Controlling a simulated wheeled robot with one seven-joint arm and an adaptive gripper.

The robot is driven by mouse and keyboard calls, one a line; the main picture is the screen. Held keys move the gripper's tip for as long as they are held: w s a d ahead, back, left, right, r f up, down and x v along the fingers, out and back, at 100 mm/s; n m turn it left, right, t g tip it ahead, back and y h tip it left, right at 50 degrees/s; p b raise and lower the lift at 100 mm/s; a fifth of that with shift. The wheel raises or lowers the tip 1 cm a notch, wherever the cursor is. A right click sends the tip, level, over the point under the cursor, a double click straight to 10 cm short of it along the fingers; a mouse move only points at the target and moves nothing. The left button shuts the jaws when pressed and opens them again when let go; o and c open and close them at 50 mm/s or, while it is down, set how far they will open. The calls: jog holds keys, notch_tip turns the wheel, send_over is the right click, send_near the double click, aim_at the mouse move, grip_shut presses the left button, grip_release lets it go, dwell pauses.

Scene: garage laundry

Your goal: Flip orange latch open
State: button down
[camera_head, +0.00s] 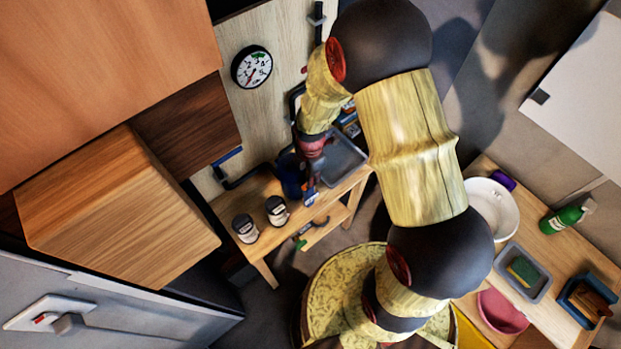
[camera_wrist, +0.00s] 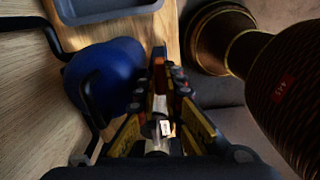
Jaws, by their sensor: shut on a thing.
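My gripper (camera_head: 309,184) reaches down over the small wooden table in the head view, beside a dark blue rounded object (camera_head: 290,176). In the wrist view, my gripper's fingers (camera_wrist: 167,80) converge near the middle, close to the table edge. They are shut on a small, mostly hidden piece; a pale strip (camera_wrist: 160,104) shows between them. The blue rounded object (camera_wrist: 108,78) is just left of the fingers, with a dark bent bar in front of it. A small orange spot (camera_wrist: 158,61) shows at the fingertips; I cannot tell whether it is the latch.
The wooden table (camera_head: 262,186) carries two jars (camera_head: 277,209) (camera_head: 245,228) and a grey tray (camera_head: 345,158). A round gauge (camera_head: 251,67) hangs on the wall panel. Wooden cabinets (camera_head: 120,210) stand close at left. A second counter (camera_head: 547,240) with a white bowl (camera_head: 493,207) is at right.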

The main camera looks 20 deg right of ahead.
jog(key=shift+n, duration=0.6)
jog(key=shift+w, duration=0.1)
jog(key=c, duration=1.9)
grip_release()
